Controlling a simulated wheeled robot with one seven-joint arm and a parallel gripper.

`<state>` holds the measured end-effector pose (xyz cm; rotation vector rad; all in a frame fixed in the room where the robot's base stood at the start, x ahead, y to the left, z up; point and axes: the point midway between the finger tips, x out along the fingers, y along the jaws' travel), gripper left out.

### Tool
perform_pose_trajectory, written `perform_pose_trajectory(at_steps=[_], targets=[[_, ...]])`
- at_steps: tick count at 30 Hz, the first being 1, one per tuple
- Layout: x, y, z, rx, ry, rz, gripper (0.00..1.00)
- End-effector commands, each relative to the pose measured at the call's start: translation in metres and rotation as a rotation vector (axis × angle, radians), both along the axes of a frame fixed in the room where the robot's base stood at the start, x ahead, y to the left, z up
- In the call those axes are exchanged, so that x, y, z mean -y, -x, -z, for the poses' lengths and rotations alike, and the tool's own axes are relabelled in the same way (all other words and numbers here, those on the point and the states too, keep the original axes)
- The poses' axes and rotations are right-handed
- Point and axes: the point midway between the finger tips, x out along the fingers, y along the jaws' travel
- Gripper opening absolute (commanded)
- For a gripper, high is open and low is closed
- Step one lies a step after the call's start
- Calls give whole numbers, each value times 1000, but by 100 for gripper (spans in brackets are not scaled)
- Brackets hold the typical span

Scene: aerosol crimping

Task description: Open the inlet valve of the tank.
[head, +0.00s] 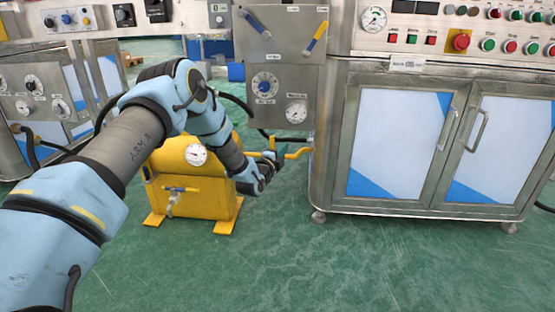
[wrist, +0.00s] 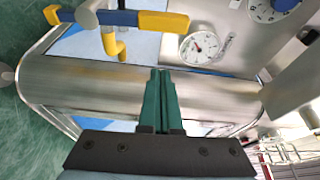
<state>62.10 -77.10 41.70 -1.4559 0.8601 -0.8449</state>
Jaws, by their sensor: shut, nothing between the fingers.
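The yellow tank (head: 168,168) stands on the green floor left of the steel cabinet, with a round gauge on its upper part. A yellow pipe (head: 298,153) runs from its side towards the cabinet. In the wrist view, a blue and yellow lever (wrist: 118,17) lies across the top, above a yellow elbow pipe (wrist: 114,45); I cannot tell for sure that it is the inlet valve. My gripper (head: 281,154) is beside the pipe in the head view. In the wrist view its green fingers (wrist: 160,72) are pressed together, empty, below and apart from the lever.
The steel cabinet (head: 330,150) with two doors stands close on the right. A panel (head: 280,75) with dials and two levers hangs above the pipe. Open floor lies in front.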

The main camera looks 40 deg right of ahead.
Motion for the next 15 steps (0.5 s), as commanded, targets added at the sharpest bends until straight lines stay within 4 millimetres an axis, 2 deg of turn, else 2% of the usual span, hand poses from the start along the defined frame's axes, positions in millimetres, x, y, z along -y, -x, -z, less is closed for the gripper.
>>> perform_pose_trajectory(at_steps=[3, 5, 6, 9, 15], targets=[[22, -12, 4, 0, 3, -1, 0], [29, -18, 3, 0, 2, -2, 0], [19, -24, 3, -2, -1, -4, 0], [8, -33, 3, -1, -1, -3, 0], [-1, -41, 2, -2, 0, -1, 0]])
